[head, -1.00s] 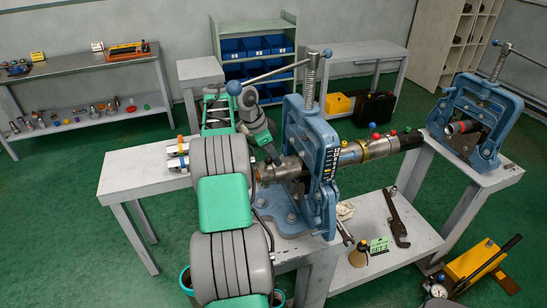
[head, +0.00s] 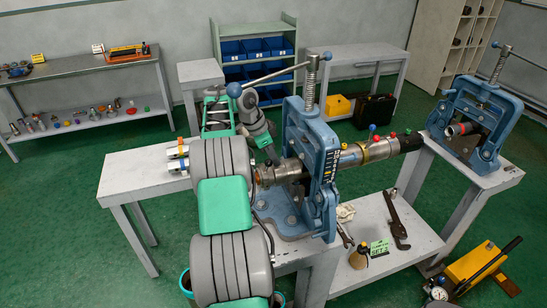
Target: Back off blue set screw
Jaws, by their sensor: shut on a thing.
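The blue set screw (head: 372,127) stands up from the top of the pipe assembly (head: 358,154), right of the near blue vise (head: 308,130). The vise clamps the pipe, which lies roughly level. My gripper (head: 275,160) is at the pipe's left end, on the other side of the vise from the blue screw and apart from it. Its fingers are small and partly hidden by my arm. It appears shut on the pipe's left end piece (head: 290,170).
The near vise's lever with a blue ball (head: 234,90) extends left over my wrist. A second vise (head: 474,115) with a short pipe stands on the right bench. A pipe wrench (head: 396,220) and a green sign (head: 379,247) are on the lower shelf. A yellow pump (head: 475,265) sits on the floor.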

